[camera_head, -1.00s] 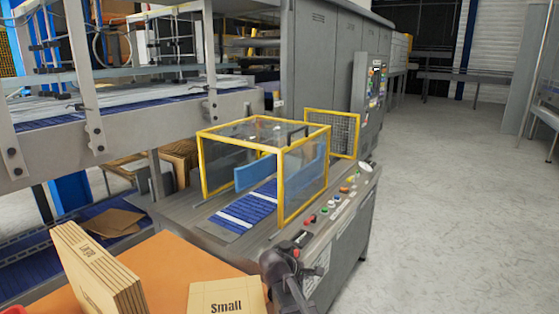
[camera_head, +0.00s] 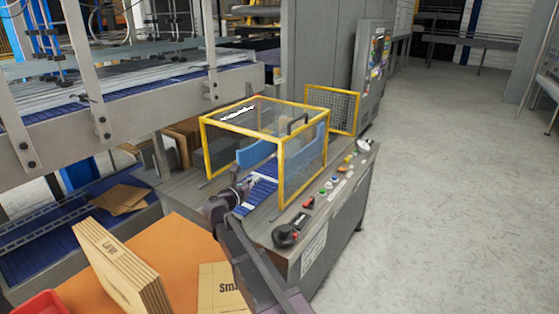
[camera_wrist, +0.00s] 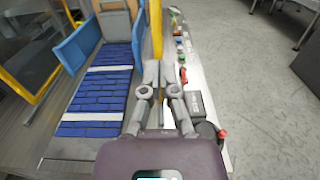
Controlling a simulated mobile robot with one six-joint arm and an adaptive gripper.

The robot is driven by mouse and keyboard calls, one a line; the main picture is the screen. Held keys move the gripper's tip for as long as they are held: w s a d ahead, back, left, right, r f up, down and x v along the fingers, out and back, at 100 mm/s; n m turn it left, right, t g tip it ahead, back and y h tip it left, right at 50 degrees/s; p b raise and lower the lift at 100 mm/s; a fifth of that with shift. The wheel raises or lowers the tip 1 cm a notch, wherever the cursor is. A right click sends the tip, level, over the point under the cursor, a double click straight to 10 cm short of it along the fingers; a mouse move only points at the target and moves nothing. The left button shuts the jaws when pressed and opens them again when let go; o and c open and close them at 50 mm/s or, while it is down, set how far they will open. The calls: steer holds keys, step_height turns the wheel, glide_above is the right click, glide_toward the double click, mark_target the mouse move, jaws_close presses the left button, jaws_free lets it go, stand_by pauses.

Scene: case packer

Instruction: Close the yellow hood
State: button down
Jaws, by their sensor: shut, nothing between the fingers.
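The yellow hood (camera_head: 262,130) is a yellow-framed box with clear panels over the blue roller conveyor (camera_head: 262,194). A dark handle (camera_head: 296,124) shows near its top right. Whether the hood is fully down cannot be told. My gripper (camera_head: 252,182) is in front of the hood's near side, low over the conveyor and small in the head view. In the wrist view my gripper (camera_wrist: 158,72) is shut and empty, its fingertips pointing toward a yellow upright post (camera_wrist: 156,30) of the hood. Whether they touch it is unclear.
A control panel with coloured buttons (camera_head: 322,195) runs along the right of the machine. Blue guides (camera_wrist: 78,46) flank the conveyor. An orange table (camera_head: 175,255) with cardboard boxes (camera_head: 122,265) is at the front left. The floor to the right (camera_head: 450,180) is clear.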

steer(key=shift+w+d, duration=0.1)
steer(key=x, duration=1.3)
steer(key=shift+w+d, duration=0.25)
